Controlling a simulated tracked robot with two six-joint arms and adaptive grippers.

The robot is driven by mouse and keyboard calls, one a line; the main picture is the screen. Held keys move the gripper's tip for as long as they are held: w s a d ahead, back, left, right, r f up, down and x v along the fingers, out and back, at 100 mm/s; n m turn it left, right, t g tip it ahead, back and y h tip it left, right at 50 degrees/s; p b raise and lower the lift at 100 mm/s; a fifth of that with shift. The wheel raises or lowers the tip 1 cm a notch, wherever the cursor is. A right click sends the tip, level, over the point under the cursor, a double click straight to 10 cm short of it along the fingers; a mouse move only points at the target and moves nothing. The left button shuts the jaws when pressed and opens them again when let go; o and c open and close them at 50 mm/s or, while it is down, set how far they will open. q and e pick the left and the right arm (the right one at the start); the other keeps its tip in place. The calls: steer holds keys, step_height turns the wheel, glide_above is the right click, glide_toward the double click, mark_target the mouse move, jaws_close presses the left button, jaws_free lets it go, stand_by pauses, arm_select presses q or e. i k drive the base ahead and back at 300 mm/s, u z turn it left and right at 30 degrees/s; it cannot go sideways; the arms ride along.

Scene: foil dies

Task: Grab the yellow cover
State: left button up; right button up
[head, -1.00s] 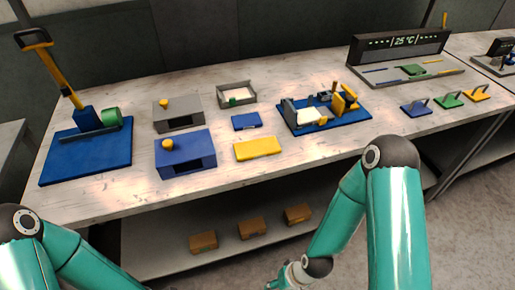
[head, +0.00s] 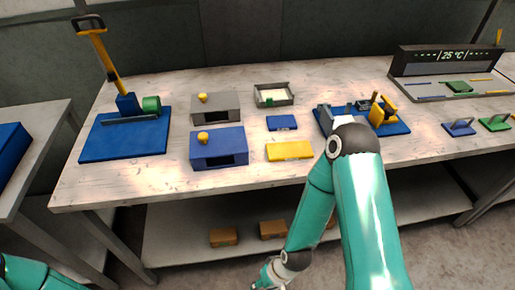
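A flat yellow cover (head: 289,151) lies on the worktable near its front edge. It sits right of a blue box with a yellow knob and in front of a small blue block. My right arm reaches in from the lower right, and its wrist end (head: 272,284) is low in front of the table, below and apart from the cover. The fingers of my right gripper are cut off by the bottom edge. Only a bit of my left arm shows in the lower left corner, and its gripper is out of view.
The worktable (head: 110,180) holds a blue box (head: 218,150), a grey box (head: 216,112), a grey tray (head: 273,103), a small blue block (head: 282,123), a blue lever press (head: 125,145) and a blue fixture (head: 397,129). Brown boxes (head: 223,237) lie on the lower shelf.

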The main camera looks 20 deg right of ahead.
mark_target(289, 150)
steer(key=z, duration=0.6)
steer(key=i, duration=0.15)
steer(key=u, duration=2.15)
steer(key=k, duration=1.6)
steer(key=z, duration=0.95)
steer(key=i, duration=1.2)
steer(key=z, duration=0.05)
